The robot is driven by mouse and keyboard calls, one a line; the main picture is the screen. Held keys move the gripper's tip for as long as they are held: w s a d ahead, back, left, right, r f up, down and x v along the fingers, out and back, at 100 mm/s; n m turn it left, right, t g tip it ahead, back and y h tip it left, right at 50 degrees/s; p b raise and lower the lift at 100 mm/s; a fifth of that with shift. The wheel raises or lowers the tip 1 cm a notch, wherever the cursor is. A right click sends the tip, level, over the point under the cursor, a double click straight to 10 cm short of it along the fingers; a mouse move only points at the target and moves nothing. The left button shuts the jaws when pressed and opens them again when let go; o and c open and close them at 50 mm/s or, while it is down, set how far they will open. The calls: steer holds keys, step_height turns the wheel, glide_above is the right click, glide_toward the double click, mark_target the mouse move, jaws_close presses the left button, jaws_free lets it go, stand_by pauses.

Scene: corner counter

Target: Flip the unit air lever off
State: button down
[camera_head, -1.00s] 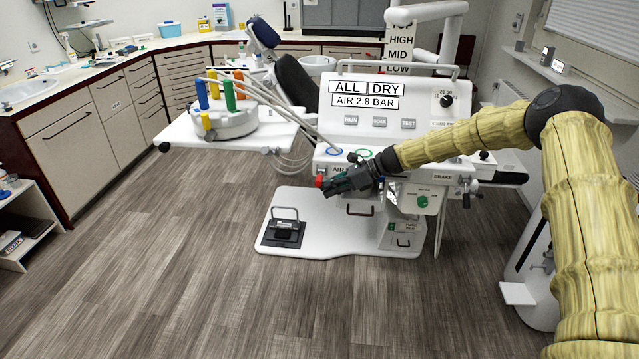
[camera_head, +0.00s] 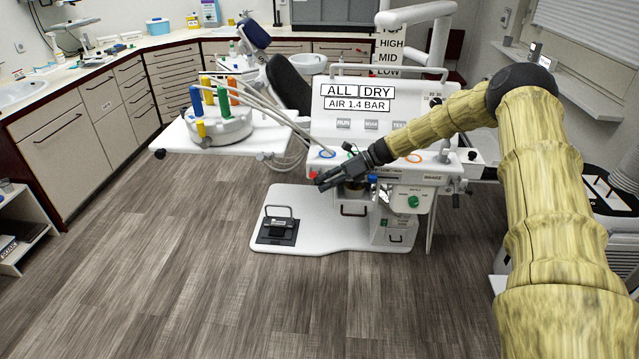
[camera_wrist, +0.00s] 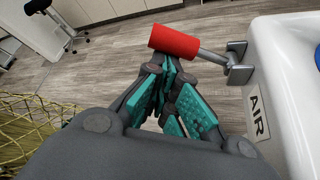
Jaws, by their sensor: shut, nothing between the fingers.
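The air lever has a red grip (camera_wrist: 175,41) on a metal shaft, which leads to a bracket beside the AIR label (camera_wrist: 258,113) in the wrist view. The lever sticks out sideways from the white unit. In the head view, a bit of its red grip (camera_head: 313,174) shows beside my gripper (camera_head: 322,183). My gripper also shows in the wrist view (camera_wrist: 167,72), its teal-padded fingers shut and empty. Its tips are right by the red grip; I cannot tell whether they touch. The unit's panel (camera_head: 385,122) reads ALL DRY and AIR 1.4 BAR.
A white tray arm (camera_head: 240,138) with coloured handpieces and hoses is left of the unit. A black foot pedal (camera_head: 278,230) stands on the white base. Open wooden floor (camera_head: 170,270) lies in front. A cabinet counter (camera_head: 80,85) runs along the left.

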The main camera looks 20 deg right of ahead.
stand_by(0.4)
steer(key=s+d+b, duration=0.4)
steer(key=d, duration=0.4)
steer(key=shift+d+r, duration=0.35)
steer(key=shift+r, duration=0.1)
stand_by(0.4)
